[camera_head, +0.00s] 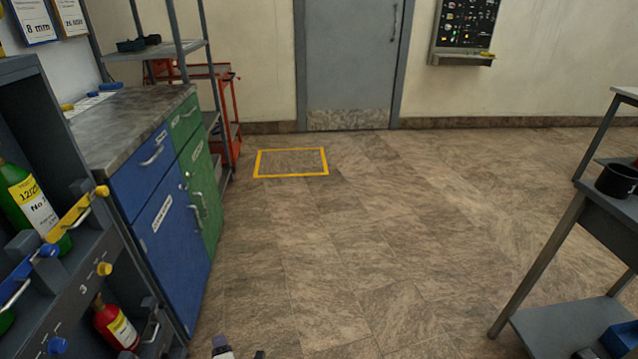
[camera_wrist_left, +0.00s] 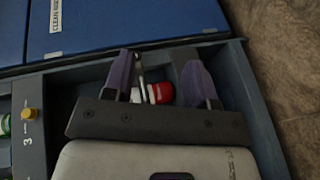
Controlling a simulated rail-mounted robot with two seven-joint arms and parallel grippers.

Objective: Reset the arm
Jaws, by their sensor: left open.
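My left gripper (camera_head: 238,353) barely shows at the bottom edge of the head view, over the floor side of the cylinder rack. In the left wrist view my left gripper (camera_wrist_left: 158,88) has its two purple-tipped fingers spread apart with nothing clasped. A red and white item (camera_wrist_left: 160,93) shows behind and between the fingers, and a metal bar stands near the left finger; I cannot tell how far off they are. My right gripper is not in view.
The grey rack (camera_head: 85,290) at left holds a green cylinder (camera_head: 38,205) and a red cylinder (camera_head: 117,326). Behind it stand a blue and green cabinet (camera_head: 165,225) and a red cart (camera_head: 228,115). A table (camera_head: 565,330) stands at right. The middle floor is clear.

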